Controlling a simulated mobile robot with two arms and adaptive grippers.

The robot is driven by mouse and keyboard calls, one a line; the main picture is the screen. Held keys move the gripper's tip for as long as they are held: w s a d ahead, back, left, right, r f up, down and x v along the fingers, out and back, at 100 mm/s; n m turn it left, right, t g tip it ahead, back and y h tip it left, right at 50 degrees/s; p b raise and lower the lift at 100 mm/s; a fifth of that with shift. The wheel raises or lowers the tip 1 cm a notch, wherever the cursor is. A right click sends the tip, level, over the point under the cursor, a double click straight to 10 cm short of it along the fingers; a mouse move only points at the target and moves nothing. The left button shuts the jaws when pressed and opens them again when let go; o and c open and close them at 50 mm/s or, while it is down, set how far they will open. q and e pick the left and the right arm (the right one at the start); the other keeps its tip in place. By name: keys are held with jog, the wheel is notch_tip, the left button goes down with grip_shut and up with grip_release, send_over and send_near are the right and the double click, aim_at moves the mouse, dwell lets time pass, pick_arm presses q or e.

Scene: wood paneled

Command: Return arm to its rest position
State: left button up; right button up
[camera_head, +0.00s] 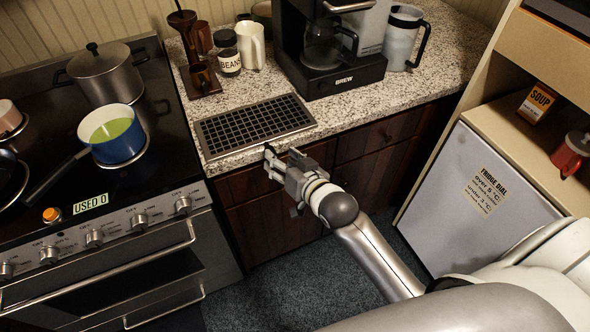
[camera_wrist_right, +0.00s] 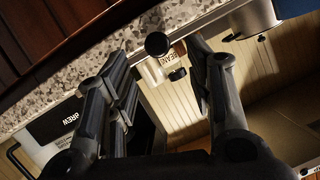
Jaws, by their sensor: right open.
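My right arm (camera_head: 380,258) reaches in from the lower right in the head view. Its gripper (camera_head: 277,165) is at the front edge of the granite counter (camera_head: 420,83), just before the dark wooden cabinet fronts. In the right wrist view the two fingers of the gripper (camera_wrist_right: 165,75) stand apart with nothing held between them. The counter edge, the coffee maker and the beans jar show beyond the fingers there. My left gripper is not in view.
A coffee maker (camera_head: 335,80), beans jar (camera_head: 229,60), white mug (camera_head: 251,45) and jug (camera_head: 402,40) stand on the counter. A black drain grate (camera_head: 255,126) lies near its edge. The stove (camera_head: 165,175) with pots is left, the fridge (camera_head: 470,200) right. Floor (camera_head: 290,295) below is clear.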

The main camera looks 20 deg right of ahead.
jog(key=v, duration=0.6)
jog(key=shift+s, duration=0.3)
jog(key=s+d+f+n+g+h, duration=0.1)
jog(key=s+f+g, duration=0.3)
jog(key=f, duration=1.2)
jog(key=s+d+f+n+g, duration=0.15)
jog(key=s+f, duration=0.45)
jog(key=f, duration=1)
jog(key=s+f+g, duration=0.2)
jog(key=s+f, duration=0.4)
jog(key=s, duration=0.3)
jog(key=s+d+f+n+g, duration=0.1)
jog(key=s+f+g, duration=0.2)
jog(key=s+f, duration=0.4)
jog(key=s+d+f+n+g+h, duration=0.1)
jog(key=s+f, duration=0.5)
jog(key=s, duration=0.7)
jog(key=shift+s+f+g, duration=0.25)
jog(key=shift+f+g, duration=0.05)
jog(key=shift+g, duration=0.45)
jog(key=shift+d, duration=0.1)
